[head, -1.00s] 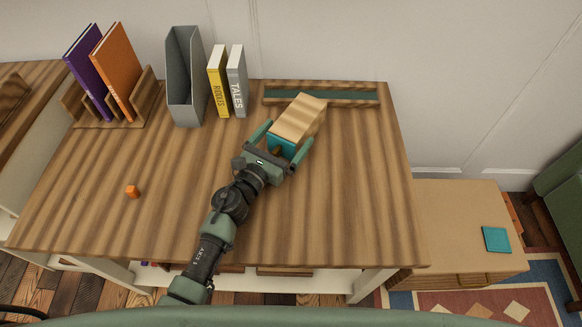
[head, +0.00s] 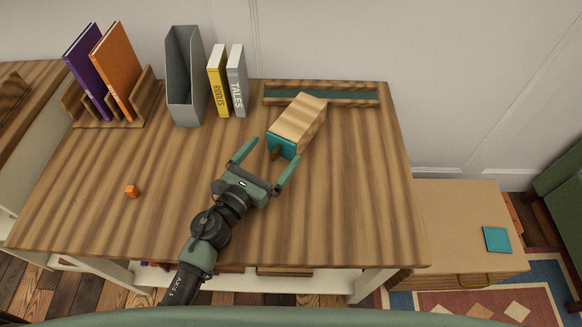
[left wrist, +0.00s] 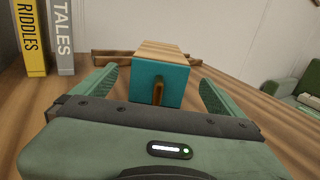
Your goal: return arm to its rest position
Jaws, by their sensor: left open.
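My left gripper (head: 265,163) is open and empty above the wooden table (head: 340,200). Its fingers point toward a wooden box with a teal front and a small brown handle (head: 300,121). The box lies just beyond the fingertips, and the gripper does not hold it. In the left wrist view the box's teal front (left wrist: 160,83) shows between the two open fingers (left wrist: 158,90). My left arm reaches in from the bottom edge of the head view. My right gripper is not in view.
A shallow tray (head: 275,102) lies behind the box. Yellow (head: 217,85) and grey (head: 237,82) books, a grey file holder (head: 184,80) and a rack with purple and orange books (head: 115,72) stand at the back. The table's front right is clear.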

